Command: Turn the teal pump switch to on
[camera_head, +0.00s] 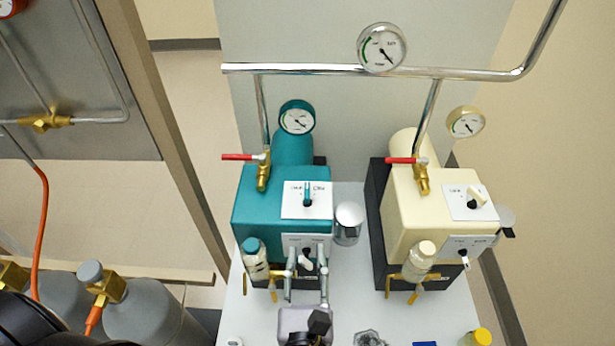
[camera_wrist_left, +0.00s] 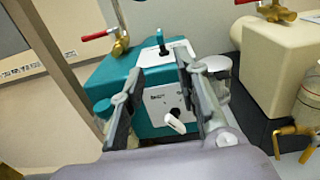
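The teal pump (camera_head: 255,208) stands on the white bench, left of the cream pump. Its front panel (camera_head: 291,240) carries a white switch handle (camera_head: 307,263), tilted down and slightly right of its dark pivot. The same handle shows in the left wrist view (camera_wrist_left: 175,123); the panel's lettering is too small to read. A second panel on top (camera_head: 294,206) has an upright teal knob (camera_head: 308,194). My left gripper (camera_head: 306,248) is open and empty, its fingers either side of the front panel, with the handle between them in view; I cannot tell any contact. My right gripper is not seen.
The cream pump (camera_head: 408,222) stands close on the right, with its own panels. A clear jar (camera_head: 348,222) is right of the teal pump. A capped bottle (camera_head: 255,258) and brass fittings sit at its left front. A red-handled valve (camera_head: 262,166) is behind.

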